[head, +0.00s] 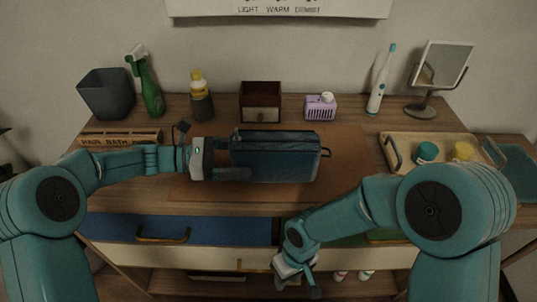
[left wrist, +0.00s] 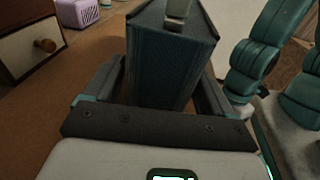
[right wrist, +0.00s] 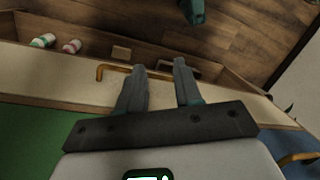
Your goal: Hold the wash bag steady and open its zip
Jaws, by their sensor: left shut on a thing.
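The dark blue wash bag (head: 275,165) stands on the brown mat in the middle of the table. A dark loop (head: 325,153) sticks out at its right end. My left gripper (head: 232,160) is shut on the bag's left end, one finger along its front. In the left wrist view the bag (left wrist: 165,85) sits between both fingers, with a pale grey tab or strip (left wrist: 178,12) at its top. I cannot make out the zip line clearly. My right gripper (head: 296,284) is open and empty, low in front of the drawers, well away from the bag.
A wooden tray (head: 398,165) with a teal and a yellow jar stands right of the mat (head: 345,150). A small drawer box (head: 260,100), a purple basket (head: 320,107) and bottles line the back. Drawer handles (right wrist: 110,70) lie close to my right gripper.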

